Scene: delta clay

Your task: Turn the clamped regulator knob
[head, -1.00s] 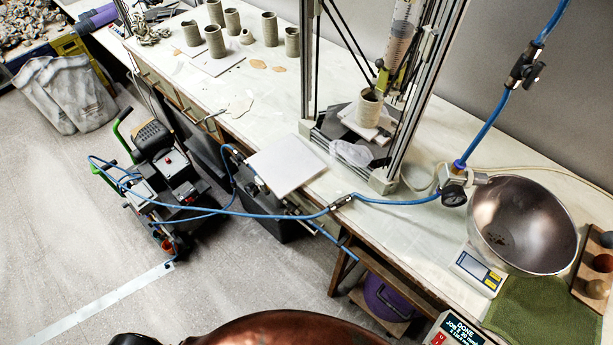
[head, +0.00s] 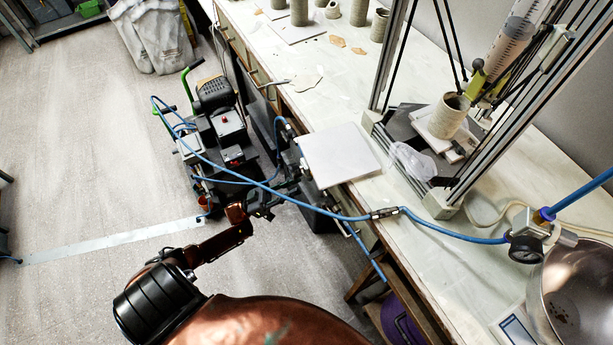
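The regulator (head: 527,236) is at the right edge of the bench, with a round dark gauge (head: 526,249) on its front. A blue knob-like part (head: 543,215) sits on top of it, where a blue hose comes in from the upper right. My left gripper (head: 284,195) is dark and small, near the bench's front edge by the white board, far to the left of the regulator. It blends with the dark parts behind it, so its fingers cannot be made out. It is apart from the regulator. My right gripper is out of view.
A blue hose (head: 455,236) runs across the bench front to the compressor (head: 215,115) on the floor. A white board (head: 338,155) overhangs the bench edge. The printer frame (head: 440,190) stands behind the hose. A metal bowl (head: 575,290) is right of the regulator.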

